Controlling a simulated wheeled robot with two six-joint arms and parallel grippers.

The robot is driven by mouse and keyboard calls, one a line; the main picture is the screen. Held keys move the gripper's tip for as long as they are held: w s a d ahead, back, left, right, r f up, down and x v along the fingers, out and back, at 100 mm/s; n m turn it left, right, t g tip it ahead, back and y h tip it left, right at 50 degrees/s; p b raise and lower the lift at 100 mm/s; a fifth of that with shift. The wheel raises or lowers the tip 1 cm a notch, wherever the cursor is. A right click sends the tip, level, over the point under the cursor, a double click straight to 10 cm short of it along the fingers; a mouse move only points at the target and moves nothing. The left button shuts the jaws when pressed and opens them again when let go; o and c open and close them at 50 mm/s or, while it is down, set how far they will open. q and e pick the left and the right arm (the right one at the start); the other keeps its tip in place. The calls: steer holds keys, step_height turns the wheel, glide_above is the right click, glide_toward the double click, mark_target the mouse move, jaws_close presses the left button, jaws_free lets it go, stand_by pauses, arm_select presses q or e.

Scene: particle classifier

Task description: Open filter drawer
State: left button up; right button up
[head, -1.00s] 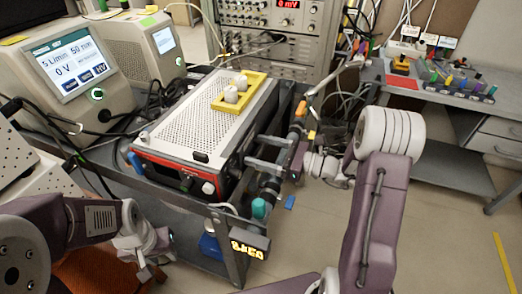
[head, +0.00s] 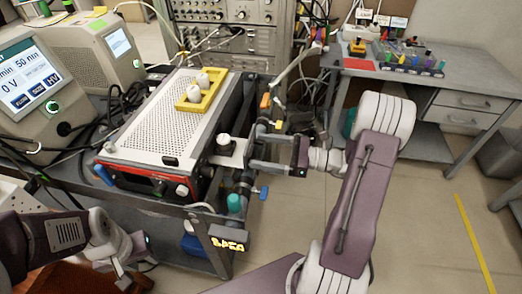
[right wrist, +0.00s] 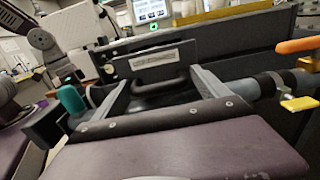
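The filter drawer (head: 232,155) sticks out from the right side of the silver perforated box (head: 150,110) as a pale plate, with a white round piece (head: 224,142) on it. In the right wrist view its dark front (right wrist: 152,62) has a label and a black handle (right wrist: 160,84). My right gripper (head: 252,152) is at this front.
A yellow tray (head: 188,106) with two white pieces sits on the box. Pipes with a teal knob (head: 234,203) and a blue valve handle (head: 263,192) lie beside and below the drawer. A grey bench (head: 430,82) stands behind.

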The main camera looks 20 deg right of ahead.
steer(key=p+v, duration=0.1)
steer(key=v, duration=0.8)
steer(key=shift+d, duration=0.1)
stand_by(0.4)
